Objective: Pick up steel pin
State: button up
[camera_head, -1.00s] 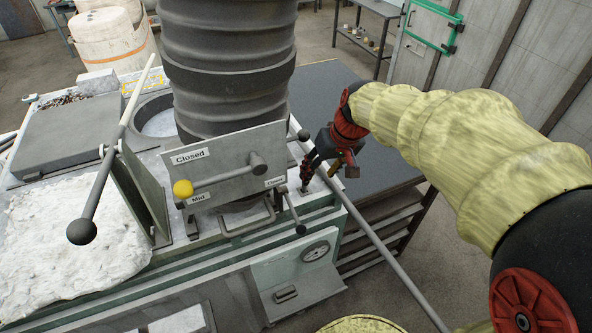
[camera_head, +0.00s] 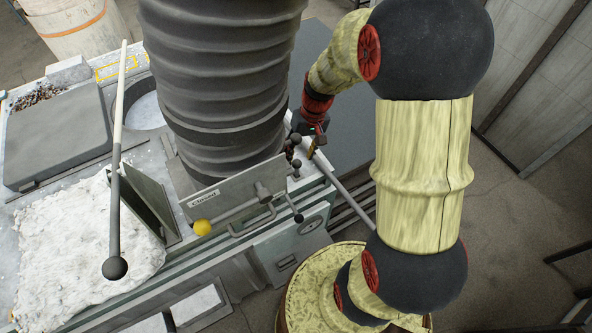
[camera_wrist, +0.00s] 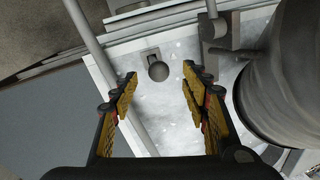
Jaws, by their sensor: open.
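The steel pin (camera_wrist: 158,71) shows in the wrist view as a dark grey round knob on a short stem, by a small plate with a slot on the pale machine top. In the head view the pin (camera_head: 297,165) stands upright near the machine's right corner. My gripper (camera_wrist: 160,74) is open with its yellow-padded fingers on either side of the knob in the picture. The knob appears just beyond the fingertips; whether it is between them in depth I cannot tell. In the head view my gripper (camera_head: 303,147) is close by the pin, small and partly dark.
A long grey bar (camera_head: 350,195) slopes past the machine's right corner. A large ribbed dark column (camera_head: 215,80) stands left of my gripper.

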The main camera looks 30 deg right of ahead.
aim_at(298, 161)
jog(key=f, duration=0.2)
jog(key=f+p, duration=0.1)
jog(key=a+f, duration=0.1)
jog(key=f, duration=0.1)
jog(key=shift+w+f, duration=0.2)
jog(key=shift+f, duration=0.1)
jog(key=shift+d, duration=0.1)
jog(key=c, duration=0.3)
grip_shut()
dwell(0.3)
